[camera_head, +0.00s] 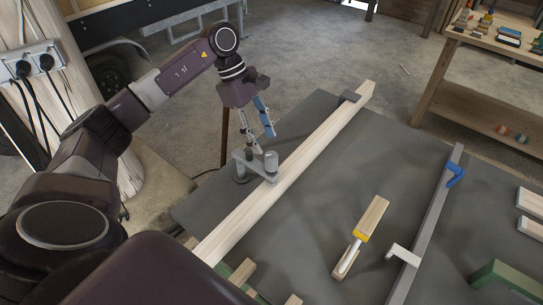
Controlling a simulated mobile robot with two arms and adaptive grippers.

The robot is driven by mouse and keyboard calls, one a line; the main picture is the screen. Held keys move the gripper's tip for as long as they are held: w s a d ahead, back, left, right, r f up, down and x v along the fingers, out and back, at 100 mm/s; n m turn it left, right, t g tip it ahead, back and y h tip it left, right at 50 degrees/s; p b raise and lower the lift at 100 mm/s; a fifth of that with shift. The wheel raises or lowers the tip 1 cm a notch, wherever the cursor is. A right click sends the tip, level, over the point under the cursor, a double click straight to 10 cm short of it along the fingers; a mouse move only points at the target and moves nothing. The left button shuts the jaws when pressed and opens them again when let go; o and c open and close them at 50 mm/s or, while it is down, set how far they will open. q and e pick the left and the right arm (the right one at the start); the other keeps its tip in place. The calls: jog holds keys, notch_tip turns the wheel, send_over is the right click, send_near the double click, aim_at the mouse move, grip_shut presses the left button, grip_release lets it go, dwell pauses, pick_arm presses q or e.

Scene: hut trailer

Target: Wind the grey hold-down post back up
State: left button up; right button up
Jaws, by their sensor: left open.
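The grey hold-down post (241,170) stands on the dark bench top (325,205) at the left edge of a long pale beam. A grey arm reaches from it over the beam and carries a round-topped cylinder (271,163). Whether its lower end touches the wood is hard to tell. My left gripper (259,141) is open and empty. Its blue and grey fingers point down, just above and behind the hold-down in the picture, seemingly apart from it. My right gripper is out of view.
A yellow-collared tool (359,237) on a wood piece and a bar clamp (431,220) with a blue handle lie right. A shelf table (480,100) stands behind.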

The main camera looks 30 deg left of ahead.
aim_at(270, 154)
pick_arm(q)
jog(key=p+x, duration=0.2)
jog(key=x, duration=0.5)
jog(key=shift+p, duration=0.35)
jog(key=shift+d+f, duration=0.2)
jog(key=shift+f, duration=0.1)
jog(key=c, duration=1.2)
jog(key=shift+o, duration=0.2)
jog(key=shift+a, duration=0.1)
